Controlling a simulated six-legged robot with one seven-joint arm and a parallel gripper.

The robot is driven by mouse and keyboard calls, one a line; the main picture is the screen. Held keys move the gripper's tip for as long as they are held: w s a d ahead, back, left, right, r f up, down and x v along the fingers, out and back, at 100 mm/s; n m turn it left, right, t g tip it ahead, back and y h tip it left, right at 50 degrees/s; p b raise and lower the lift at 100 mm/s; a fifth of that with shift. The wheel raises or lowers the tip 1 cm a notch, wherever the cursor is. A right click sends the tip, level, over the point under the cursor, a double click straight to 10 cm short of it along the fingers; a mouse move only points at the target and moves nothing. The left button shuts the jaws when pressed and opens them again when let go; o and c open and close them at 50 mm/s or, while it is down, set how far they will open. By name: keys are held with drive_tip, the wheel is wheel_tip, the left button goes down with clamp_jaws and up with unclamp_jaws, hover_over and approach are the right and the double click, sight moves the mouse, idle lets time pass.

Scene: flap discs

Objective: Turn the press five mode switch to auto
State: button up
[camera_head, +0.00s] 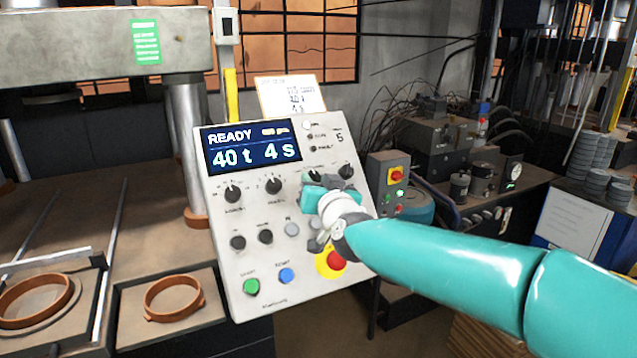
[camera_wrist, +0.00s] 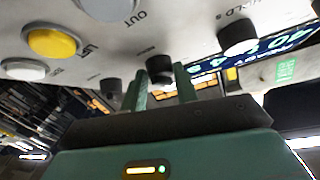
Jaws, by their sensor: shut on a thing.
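The press control panel (camera_head: 222,222) is a tilted pale box marked 5, with a blue screen (camera_head: 252,144) reading READY, 40 t, 4 s. Black rotary knobs sit in rows below the screen. My gripper (camera_head: 318,193) is at the right half of the panel and hides part of it. In the wrist view my gripper (camera_wrist: 162,85) has its two green fingers on either side of a black knob (camera_wrist: 160,70), shut on it. I cannot read this knob's label or its pointer. Other black knobs (camera_wrist: 238,37) stand to either side.
A red emergency button (camera_head: 335,260) on a yellow ring sits just below my gripper. Green (camera_head: 251,287) and blue (camera_head: 286,275) buttons are lower left. A small grey box (camera_head: 389,185) with a red switch stands right of the panel. Brown rings (camera_head: 173,298) lie in trays at left.

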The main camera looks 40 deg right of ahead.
drive_tip(key=shift+w+a+m+g+h, duration=0.1)
drive_tip(key=shift+m+g+h, duration=0.4)
drive_tip(key=shift+m, duration=0.5)
drive_tip(key=shift+a+m+g+h, duration=0.1)
drive_tip(key=shift+m+g+h, duration=0.4)
drive_tip(key=shift+m, duration=0.9)
drive_tip(key=o, duration=1)
drive_tip(key=shift+h, duration=0.3)
drive_tip(key=shift+c, duration=0.2)
drive_tip(key=v, duration=1.3)
drive_tip(key=shift+s+a+r, duration=0.2)
drive_tip(key=shift+s+a, duration=0.1)
